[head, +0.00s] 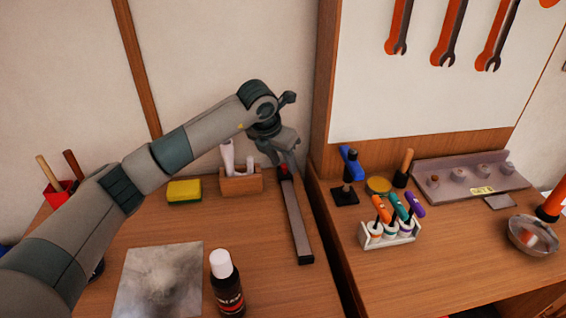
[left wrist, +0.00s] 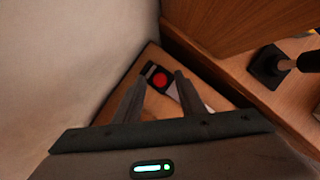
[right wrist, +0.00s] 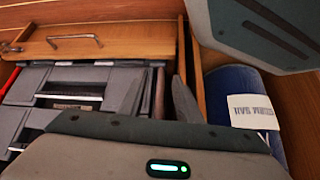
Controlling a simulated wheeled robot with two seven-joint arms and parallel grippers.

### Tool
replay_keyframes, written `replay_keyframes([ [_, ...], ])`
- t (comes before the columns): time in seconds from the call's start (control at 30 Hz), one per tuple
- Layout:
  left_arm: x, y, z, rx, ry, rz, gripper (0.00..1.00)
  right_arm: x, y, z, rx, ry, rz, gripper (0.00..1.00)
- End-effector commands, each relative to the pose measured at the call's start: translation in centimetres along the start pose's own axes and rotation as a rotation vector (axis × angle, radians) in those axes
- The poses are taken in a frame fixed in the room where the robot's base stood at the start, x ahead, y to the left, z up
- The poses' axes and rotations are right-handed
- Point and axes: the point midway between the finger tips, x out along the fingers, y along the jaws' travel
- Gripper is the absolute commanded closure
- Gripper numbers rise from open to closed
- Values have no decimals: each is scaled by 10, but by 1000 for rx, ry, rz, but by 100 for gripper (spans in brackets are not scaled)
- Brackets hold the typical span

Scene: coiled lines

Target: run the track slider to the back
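The track (head: 297,222) is a long grey rail with dark ends lying on the left table, running from front to back. Its slider has a red knob (head: 284,170) and sits near the back end, close to the dark end block. My left gripper (head: 284,160) is over that back end and partly hides it. In the left wrist view the red knob (left wrist: 160,81) appears between the open fingers (left wrist: 161,76); I cannot tell whether they touch it. My right gripper (right wrist: 155,82) is open and empty, low before some drawers, outside the head view.
A wooden holder (head: 241,182) and yellow sponge (head: 184,191) stand left of the track. A dark bottle (head: 226,285) is at the front. A wooden cabinet side (head: 328,100) rises close on the right. A blue cylinder (right wrist: 238,82) stands beside my right gripper.

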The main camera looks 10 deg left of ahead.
Motion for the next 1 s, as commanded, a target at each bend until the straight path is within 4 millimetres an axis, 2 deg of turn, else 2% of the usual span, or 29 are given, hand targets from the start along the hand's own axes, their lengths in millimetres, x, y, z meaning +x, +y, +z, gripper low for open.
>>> replay_keyframes([
  [0.27, 0, 0, 0, 0, 0, 0, 63, 0, 1, 1, -1, -1, 1, 69],
  [0.47, -10, 0, 0, 0, -3, 0, 63, 2, 2, 6, 0, -17, 2, 69],
  [0.67, -36, 0, 0, 2, -4, 1, 63, 4, 5, 9, 3, -44, 6, 69],
  [1.0, -103, 0, 0, 1, -4, 1, 63, 6, 17, 24, 10, -131, 20, 69],
])
